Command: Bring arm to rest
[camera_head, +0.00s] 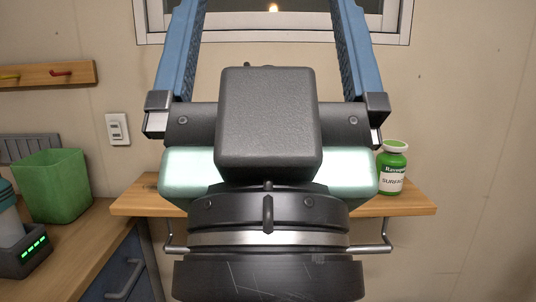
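My gripper (267,10) is raised in the middle of the view, seen from behind, with its two blue fingers pointing up. The fingers stand wide apart, and only the wall and window show between them. The fingertips reach the top edge of the picture. The gripper is open, and no held thing is visible. My wrist and gripper body hide much of the middle of the scene.
A wooden shelf (408,203) runs behind my wrist and bears a green bottle (392,170) at its right. At left, a counter (92,236) holds a green bin (52,186) and a device with green lights (28,250). A window frame (250,37) is above. Open wall shows at right.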

